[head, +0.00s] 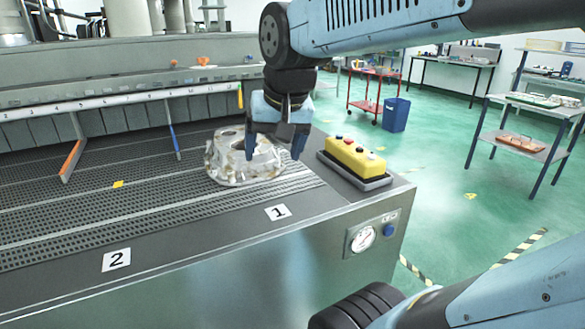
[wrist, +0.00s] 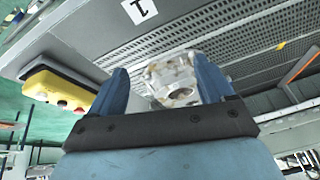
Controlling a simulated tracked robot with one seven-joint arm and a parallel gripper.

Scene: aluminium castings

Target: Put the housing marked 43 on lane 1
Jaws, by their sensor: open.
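A silvery cast housing (head: 232,166) sits on the dark slotted bed, behind the label 1 (head: 277,212), in lane 1. It looks upright and resting on the bed. No number 43 can be read on it. My gripper (head: 276,148) points down at the housing's right side, with its fingers apart. In the wrist view the housing (wrist: 178,76) shows between the two blue fingers, with a round bore facing the camera. The gripper is open, and I cannot tell whether a finger touches the housing.
A yellow control box (head: 354,157) with buttons stands right of the housing near the bed's edge. A blue divider (head: 173,130) and an orange divider (head: 72,160) stand to the left. Lane 2, behind its label (head: 116,260), is clear apart from a small yellow piece (head: 118,184).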

